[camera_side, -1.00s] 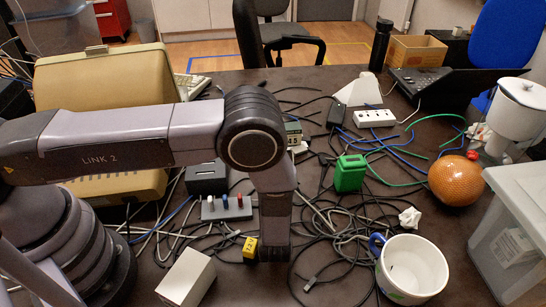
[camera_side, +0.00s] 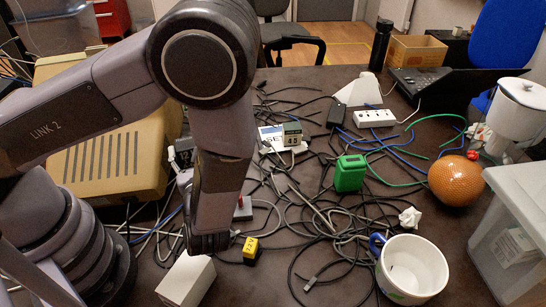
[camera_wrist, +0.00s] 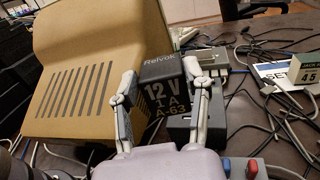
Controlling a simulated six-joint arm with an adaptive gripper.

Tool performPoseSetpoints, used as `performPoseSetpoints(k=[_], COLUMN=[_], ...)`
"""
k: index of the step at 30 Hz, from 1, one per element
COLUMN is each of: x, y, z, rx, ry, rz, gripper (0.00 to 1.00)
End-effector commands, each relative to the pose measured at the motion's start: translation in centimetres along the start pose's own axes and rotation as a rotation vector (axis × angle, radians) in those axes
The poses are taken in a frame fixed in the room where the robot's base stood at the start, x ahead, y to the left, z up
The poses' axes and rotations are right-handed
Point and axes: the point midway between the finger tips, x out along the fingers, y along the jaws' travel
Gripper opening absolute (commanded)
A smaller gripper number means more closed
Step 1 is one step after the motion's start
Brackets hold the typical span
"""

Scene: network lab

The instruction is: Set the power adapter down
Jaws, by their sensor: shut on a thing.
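A black power adapter (camera_wrist: 162,90) with a "12 V 1A A-63" label is in the wrist view. My gripper (camera_wrist: 160,76) is shut on it, one finger on each side. In the side view my wrist hides most of the gripper; a dark piece with pale marks (camera_side: 183,152) at its left edge looks like the adapter. A second black box (camera_wrist: 200,126) sits behind and below the adapter in the wrist view. A white card reading "SET" (camera_wrist: 283,72) lies on the table to the right; it also shows in the side view (camera_side: 271,137).
Tangled cables cover the middle.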

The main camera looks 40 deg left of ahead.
Motion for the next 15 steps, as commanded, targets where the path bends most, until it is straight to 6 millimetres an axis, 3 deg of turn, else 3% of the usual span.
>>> performPoseSetpoints(k=[3, 7, 12, 15], x=[0.7, -0.6, -4.6, -7.7], y=[3.8, 7.8, 10.9, 11.1], z=[1.2, 1.9, 2.1, 2.0], rx=[-0.006, -0.003, 0.000, 0.001], ry=[0.003, 0.004, 0.003, 0.004], rz=[0.313, 0.672, 1.146, 1.426], gripper=[0.07, 0.07, 0.07, 0.07])
